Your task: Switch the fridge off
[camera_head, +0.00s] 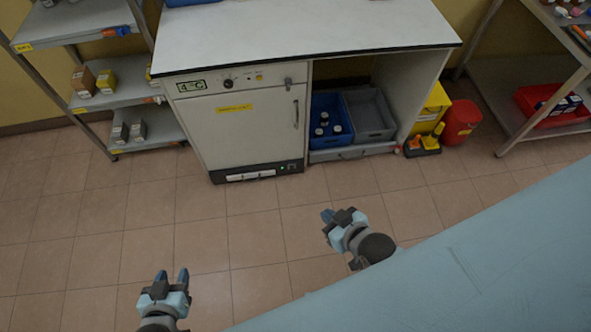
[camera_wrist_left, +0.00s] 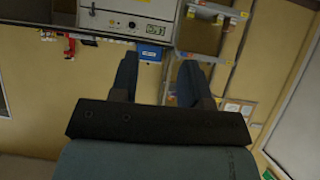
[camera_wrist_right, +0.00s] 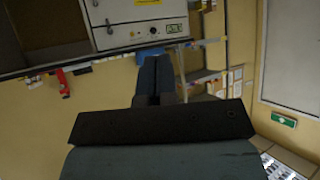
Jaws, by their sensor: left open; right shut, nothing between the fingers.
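The fridge (camera_head: 232,132) is a white cabinet under the counter, with its door shut. Its top panel has a green label or display reading 4°C (camera_head: 191,86), a dark round knob (camera_head: 228,83) and small lights. A black strip (camera_head: 250,173) with white parts runs along its base. My left gripper (camera_head: 171,279) is open and empty, low in the head view, well short of the fridge. My right gripper (camera_head: 334,216) is shut and empty, below and right of the fridge, also apart from it. The panel also shows near the top of the left wrist view (camera_wrist_left: 130,24) and right wrist view (camera_wrist_right: 150,29).
A white countertop (camera_head: 290,35) overhangs the fridge. Blue (camera_head: 318,134) and grey (camera_head: 368,132) crates stand in the open bay on its right. A yellow bin (camera_head: 433,103) and red bucket (camera_head: 461,120) stand further right. Shelves flank both sides. Tiled floor (camera_head: 140,225) before the fridge is clear.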

